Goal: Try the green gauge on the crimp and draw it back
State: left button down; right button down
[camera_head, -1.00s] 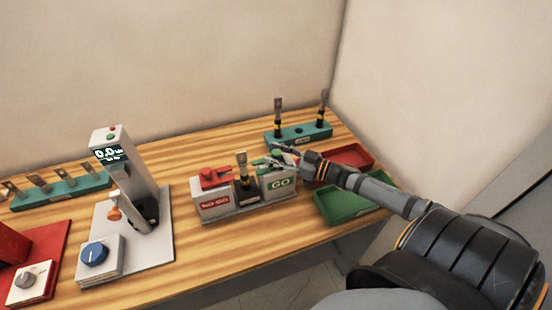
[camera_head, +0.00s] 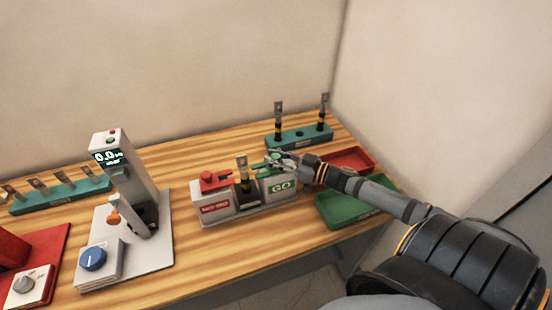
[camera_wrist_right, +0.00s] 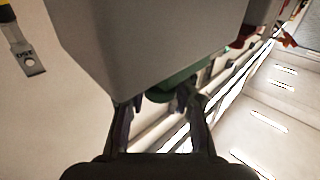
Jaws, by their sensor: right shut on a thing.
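The green gauge (camera_head: 262,163) sits at the top of the grey GO block (camera_head: 280,186). Its green part also shows between the fingers in the right wrist view (camera_wrist_right: 170,88). My right gripper (camera_head: 273,156) is shut on the green gauge, and its fingers partly hide it. In the wrist view the fingers (camera_wrist_right: 160,100) lie on both sides of it, beside a large grey block. The crimped lug (camera_head: 242,166) stands upright in a black holder (camera_head: 246,194) left of the GO block. My left gripper is not in view.
A red gauge (camera_head: 211,179) sits on the NO-GO block (camera_head: 214,206). A teal rack (camera_head: 300,139) with two lugs stands behind. Red (camera_head: 352,159) and green (camera_head: 352,214) trays lie at right, under my arm. A display stand (camera_head: 126,170) is at left.

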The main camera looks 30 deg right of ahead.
jog(key=shift+w+a+f, duration=0.1)
jog(key=shift+a+f, duration=0.1)
jog(key=shift+a, duration=0.25)
jog(key=shift+w+a+r, duration=0.1)
jog(key=shift+w+a, duration=0.05)
jog(key=shift+a, duration=0.3)
jog(key=c, duration=1.5)
grip_release()
jog(key=shift+c, duration=0.2)
jog(key=o, duration=0.5)
jog(key=shift+s+d+r, duration=0.1)
jog(key=shift+s+d, duration=0.2)
jog(key=shift+d, duration=0.05)
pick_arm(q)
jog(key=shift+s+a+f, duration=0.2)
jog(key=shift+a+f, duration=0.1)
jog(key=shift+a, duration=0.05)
pick_arm(e)
jog(key=shift+a, duration=0.1)
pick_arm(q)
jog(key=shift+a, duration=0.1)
pick_arm(e)
jog(key=shift+w+a, duration=0.1)
jog(key=shift+w, duration=0.05)
